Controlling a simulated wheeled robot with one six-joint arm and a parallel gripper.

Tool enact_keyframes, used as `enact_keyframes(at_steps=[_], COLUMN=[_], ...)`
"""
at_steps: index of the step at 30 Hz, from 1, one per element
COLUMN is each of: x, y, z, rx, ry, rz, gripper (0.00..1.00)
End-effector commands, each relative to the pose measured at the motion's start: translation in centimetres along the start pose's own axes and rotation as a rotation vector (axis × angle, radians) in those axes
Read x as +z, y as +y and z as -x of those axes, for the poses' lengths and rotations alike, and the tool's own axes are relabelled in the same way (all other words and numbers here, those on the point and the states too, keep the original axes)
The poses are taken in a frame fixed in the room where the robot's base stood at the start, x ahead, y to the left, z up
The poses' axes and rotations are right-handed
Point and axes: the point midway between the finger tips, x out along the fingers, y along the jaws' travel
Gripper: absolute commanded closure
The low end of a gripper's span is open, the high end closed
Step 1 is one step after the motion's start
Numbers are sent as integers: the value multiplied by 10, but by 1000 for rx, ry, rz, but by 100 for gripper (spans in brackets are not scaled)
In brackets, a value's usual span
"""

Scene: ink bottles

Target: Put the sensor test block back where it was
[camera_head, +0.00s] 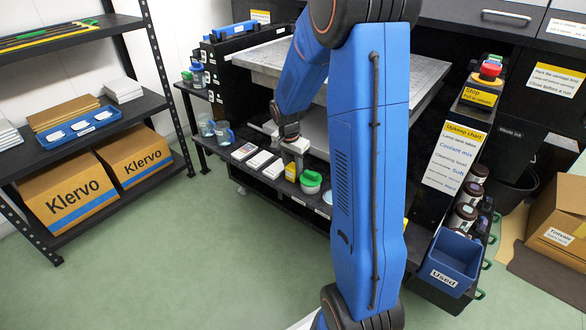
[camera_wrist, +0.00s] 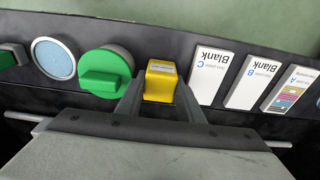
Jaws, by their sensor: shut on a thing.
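The yellow block (camera_wrist: 161,82), with a small white label too small to read, sits between my gripper's two fingers (camera_wrist: 160,98) in the wrist view. I take it to be the sensor test block. My gripper is shut on it, at the black shelf strip (camera_wrist: 225,42), between a green-lidded item (camera_wrist: 104,72) and a white card box marked Blank C (camera_wrist: 210,75). In the head view my gripper (camera_head: 293,148) is low over the front shelf, and a bit of the yellow block (camera_head: 291,171) shows below it. Whether its base touches the shelf is hidden.
A metal worktop (camera_head: 270,58) is above the shelf. A blue Used bin (camera_head: 455,262) hangs right. The green floor is clear.

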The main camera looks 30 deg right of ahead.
Motion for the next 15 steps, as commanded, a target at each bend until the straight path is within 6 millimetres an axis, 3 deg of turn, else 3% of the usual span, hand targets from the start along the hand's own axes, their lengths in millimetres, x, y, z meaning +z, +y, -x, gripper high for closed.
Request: enact_keyframes(at_steps=[9,10,15], x=[0,0,0], y=[0,0,0], z=[-3,-2,-2], rx=[0,0,0], ry=[0,0,0], rz=[0,0,0], gripper=[93,59,58])
